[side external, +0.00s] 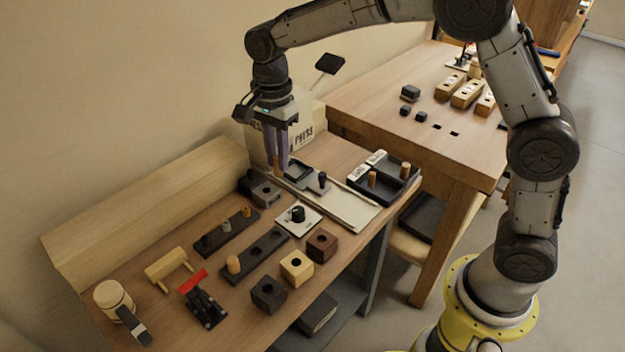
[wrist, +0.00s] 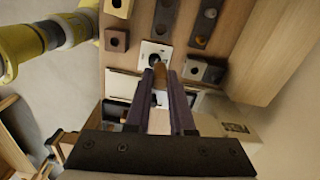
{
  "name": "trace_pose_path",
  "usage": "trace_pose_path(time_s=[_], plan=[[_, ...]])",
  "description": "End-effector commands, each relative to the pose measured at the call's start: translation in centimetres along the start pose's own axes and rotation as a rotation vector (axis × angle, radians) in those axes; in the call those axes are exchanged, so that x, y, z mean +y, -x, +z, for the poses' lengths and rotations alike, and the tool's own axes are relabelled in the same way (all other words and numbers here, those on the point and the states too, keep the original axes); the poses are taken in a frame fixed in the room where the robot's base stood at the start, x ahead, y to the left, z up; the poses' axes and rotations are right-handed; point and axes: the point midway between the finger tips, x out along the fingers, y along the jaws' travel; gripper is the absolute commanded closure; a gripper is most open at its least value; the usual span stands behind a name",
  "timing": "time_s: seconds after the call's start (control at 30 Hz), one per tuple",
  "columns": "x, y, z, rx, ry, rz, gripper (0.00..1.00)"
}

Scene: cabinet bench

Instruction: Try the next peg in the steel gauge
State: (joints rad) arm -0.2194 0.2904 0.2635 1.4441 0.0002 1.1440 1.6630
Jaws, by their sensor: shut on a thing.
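My gripper (side external: 281,165) is shut on a brown peg, which shows between the fingertips (wrist: 160,88) in the wrist view as a brown peg (wrist: 160,74). The peg is held upright above the back of the bench. A grey metal block with a hole (side external: 260,187), which looks like the steel gauge, sits just left of and below the gripper; it shows in the wrist view (wrist: 203,71) to the right of the peg. One dark rack (side external: 206,243) holds a grey peg (side external: 226,226) and an orange peg (side external: 246,212). Another dark rack (side external: 263,247) holds one peg (side external: 233,265) and has empty holes.
A two-part black tray (side external: 384,188) with white labels holds pegs at right. A white plate with a black ring (side external: 299,217) and brown, tan and dark holed blocks (side external: 297,267) stand in front. A printed box (side external: 305,130) stands behind.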

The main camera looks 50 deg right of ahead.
Motion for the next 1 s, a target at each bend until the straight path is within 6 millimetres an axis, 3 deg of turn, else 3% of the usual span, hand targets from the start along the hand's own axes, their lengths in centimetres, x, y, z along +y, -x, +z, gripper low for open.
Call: trace_pose_path(time_s=[0.03, 0.2, 0.4, 0.6, 1.0], plan=[[-1.8, -0.4, -0.6, 0.000, -0.016, 0.001, 1.00], [-6.5, -1.9, -2.5, 0.000, -0.062, 0.003, 1.00], [-9.8, -4.9, -4.8, 0.000, -0.107, 0.003, 1.00], [-9.9, -7.0, -5.8, 0.000, -0.125, 0.000, 1.00], [-9.8, -8.6, -6.0, 0.000, -0.128, 0.001, 1.00]])
